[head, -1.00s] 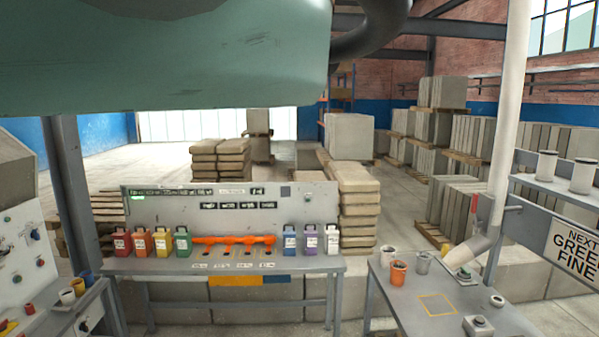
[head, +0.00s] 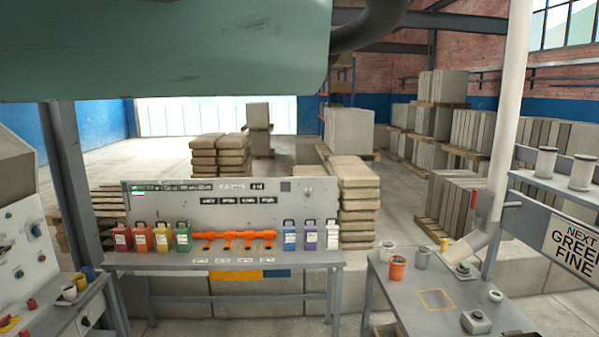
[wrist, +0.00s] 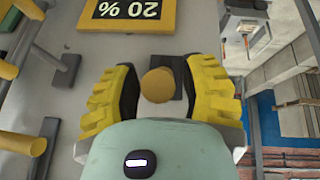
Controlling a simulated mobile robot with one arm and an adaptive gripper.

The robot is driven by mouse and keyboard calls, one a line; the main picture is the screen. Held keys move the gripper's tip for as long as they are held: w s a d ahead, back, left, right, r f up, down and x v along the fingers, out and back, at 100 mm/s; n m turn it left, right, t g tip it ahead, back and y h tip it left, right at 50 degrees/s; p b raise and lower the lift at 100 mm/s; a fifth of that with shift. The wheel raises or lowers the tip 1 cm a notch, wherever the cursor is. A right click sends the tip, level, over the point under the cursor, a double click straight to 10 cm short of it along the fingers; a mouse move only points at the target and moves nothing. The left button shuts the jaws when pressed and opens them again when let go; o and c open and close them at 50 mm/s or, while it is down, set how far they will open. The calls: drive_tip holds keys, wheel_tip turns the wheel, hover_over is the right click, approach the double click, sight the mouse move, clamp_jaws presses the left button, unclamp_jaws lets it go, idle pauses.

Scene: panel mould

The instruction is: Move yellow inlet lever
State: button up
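In the wrist view, a round yellow knob (wrist: 157,85) is seen end-on, with a dark base behind it against a grey panel. It looks like the end of a yellow lever; its shaft is hidden. My gripper (wrist: 160,88) has yellow ribbed fingers with black pads, one on each side of the knob. The fingers are apart, with a gap visible on the right; whether the left pad touches cannot be told. My gripper is not visible in the head view.
In the wrist view, another yellow handle (wrist: 52,61) and yellow bars (wrist: 18,142) are at left. In the head view, a control panel (head: 25,255) stands at far left, a bench (head: 225,262) with coloured containers at centre, and a table (head: 405,300) at right.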

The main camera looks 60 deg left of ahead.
drive_tip(key=shift+o, duration=0.9)
drive_tip(key=shift+r, duration=0.1)
drive_tip(key=shift+s+a+r, duration=0.1)
drive_tip(key=shift+a+r, duration=0.3)
drive_tip(key=shift+r, duration=0.45)
drive_tip(key=v, duration=1)
drive_tip(key=shift+s, duration=0.2)
